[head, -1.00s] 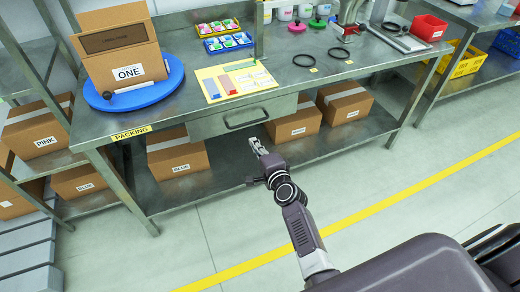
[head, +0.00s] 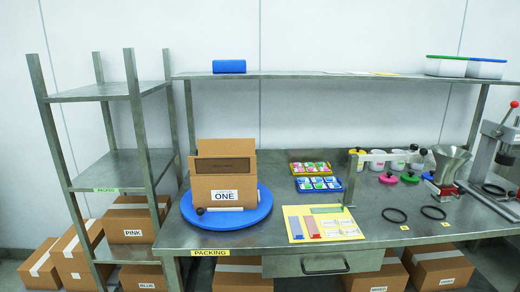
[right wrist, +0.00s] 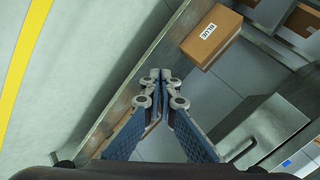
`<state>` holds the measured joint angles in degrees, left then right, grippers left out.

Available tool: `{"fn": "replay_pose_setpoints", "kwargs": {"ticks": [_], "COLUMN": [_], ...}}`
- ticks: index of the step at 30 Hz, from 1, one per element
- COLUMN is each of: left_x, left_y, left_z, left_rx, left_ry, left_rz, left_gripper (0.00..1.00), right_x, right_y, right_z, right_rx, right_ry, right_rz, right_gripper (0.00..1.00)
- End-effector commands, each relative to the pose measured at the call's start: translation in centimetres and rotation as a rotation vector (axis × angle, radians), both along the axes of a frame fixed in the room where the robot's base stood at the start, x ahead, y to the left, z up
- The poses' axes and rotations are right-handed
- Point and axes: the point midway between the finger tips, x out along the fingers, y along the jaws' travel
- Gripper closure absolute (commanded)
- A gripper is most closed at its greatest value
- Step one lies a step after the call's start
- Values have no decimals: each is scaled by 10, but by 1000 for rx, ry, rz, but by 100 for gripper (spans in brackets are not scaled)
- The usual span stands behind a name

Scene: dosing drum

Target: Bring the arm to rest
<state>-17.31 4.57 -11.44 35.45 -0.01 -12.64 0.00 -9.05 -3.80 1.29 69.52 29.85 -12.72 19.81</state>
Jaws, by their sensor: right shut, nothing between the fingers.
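My right gripper (right wrist: 160,75) shows only in the right wrist view. Its two fingers meet at the tips, shut with nothing between them. It points down past the bench's front edge toward the floor and lower shelf area, clear of the boxes. A cardboard box labelled BLUE (right wrist: 212,36) lies beyond the fingertips, up and to the right. Neither of my arms shows in the head view now, and my left gripper is not in view.
The steel packing bench (head: 385,237) carries a blue turntable (head: 228,217) with an open box labelled ONE (head: 225,172). A shelf rack (head: 106,158) stands at left, with boxes below. In the right wrist view, open floor with a yellow line (right wrist: 22,60) lies left.

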Motion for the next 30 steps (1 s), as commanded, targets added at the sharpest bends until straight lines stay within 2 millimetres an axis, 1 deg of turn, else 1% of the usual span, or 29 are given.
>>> {"fn": "replay_pose_setpoints", "kwargs": {"ticks": [1,2,3,5,6,8,9,11,12,15,18,21,23,30], "left_x": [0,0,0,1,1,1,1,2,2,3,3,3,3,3], "left_y": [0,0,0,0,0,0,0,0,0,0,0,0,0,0], "left_z": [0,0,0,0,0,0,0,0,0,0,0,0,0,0], "left_rx": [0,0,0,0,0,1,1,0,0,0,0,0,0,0], "left_ry": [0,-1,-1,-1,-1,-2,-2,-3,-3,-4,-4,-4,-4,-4], "left_rz": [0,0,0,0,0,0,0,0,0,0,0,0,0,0], "left_gripper": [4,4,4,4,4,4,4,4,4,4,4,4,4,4], "right_x": [-31,-48,-71,-108,-134,-173,-200,-241,-267,-324,-367,-392,-400,-402], "right_y": [1,1,1,-1,-3,-9,-13,-20,-27,-41,-54,-62,-65,-66], "right_z": [-32,-48,-68,-96,-114,-137,-152,-170,-180,-198,-208,-213,-214,-214], "right_rx": [-68,-107,-157,-229,-276,-343,-384,-443,-479,-549,-597,-623,-631,-634], "right_ry": [64,98,142,207,249,311,351,410,446,521,573,604,613,615], "right_rz": [67,107,162,250,311,403,468,566,629,771,881,949,970,977], "right_gripper": [100,100,100,100,100,100,100,100,100,100,100,100,100,100]}}
